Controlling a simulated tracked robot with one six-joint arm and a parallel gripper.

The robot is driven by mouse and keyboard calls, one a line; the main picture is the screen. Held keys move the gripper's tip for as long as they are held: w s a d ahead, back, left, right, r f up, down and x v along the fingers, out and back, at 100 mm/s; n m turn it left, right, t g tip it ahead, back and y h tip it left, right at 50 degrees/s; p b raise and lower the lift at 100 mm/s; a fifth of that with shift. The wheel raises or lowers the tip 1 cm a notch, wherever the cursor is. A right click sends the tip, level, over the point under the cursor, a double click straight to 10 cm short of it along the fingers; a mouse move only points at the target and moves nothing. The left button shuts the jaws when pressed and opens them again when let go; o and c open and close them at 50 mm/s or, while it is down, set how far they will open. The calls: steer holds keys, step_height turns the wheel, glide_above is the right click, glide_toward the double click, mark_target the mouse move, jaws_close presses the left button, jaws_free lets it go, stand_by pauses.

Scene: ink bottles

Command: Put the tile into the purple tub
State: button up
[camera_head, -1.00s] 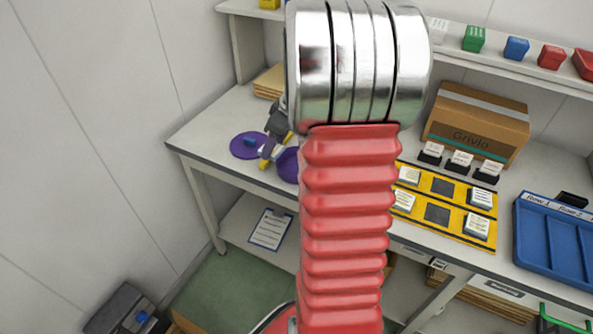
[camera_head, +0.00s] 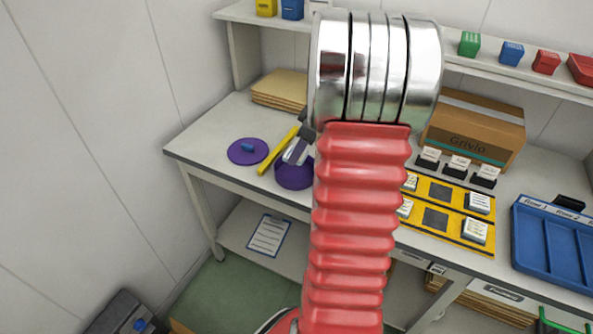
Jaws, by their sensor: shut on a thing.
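The purple tub (camera_head: 293,177) stands on the table left of my red arm, its right side partly hidden by the arm. My gripper (camera_head: 290,151) is just above the tub, with a yellow finger showing at its left. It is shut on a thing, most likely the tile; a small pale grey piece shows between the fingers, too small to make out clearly.
A yellow board (camera_head: 455,226) with several pale tiles lies right of my arm. Behind it stand black card holders (camera_head: 458,168) and a cardboard box (camera_head: 476,132). A blue tray (camera_head: 548,243) is at the right. Brown sheets (camera_head: 280,90) lie behind the tub.

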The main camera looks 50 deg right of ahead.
steer(key=shift+f, duration=1.65)
steer(key=shift+f, duration=1.85)
steer(key=o, duration=1.1)
steer(key=shift+f, duration=0.1)
steer(key=v, duration=1.2)
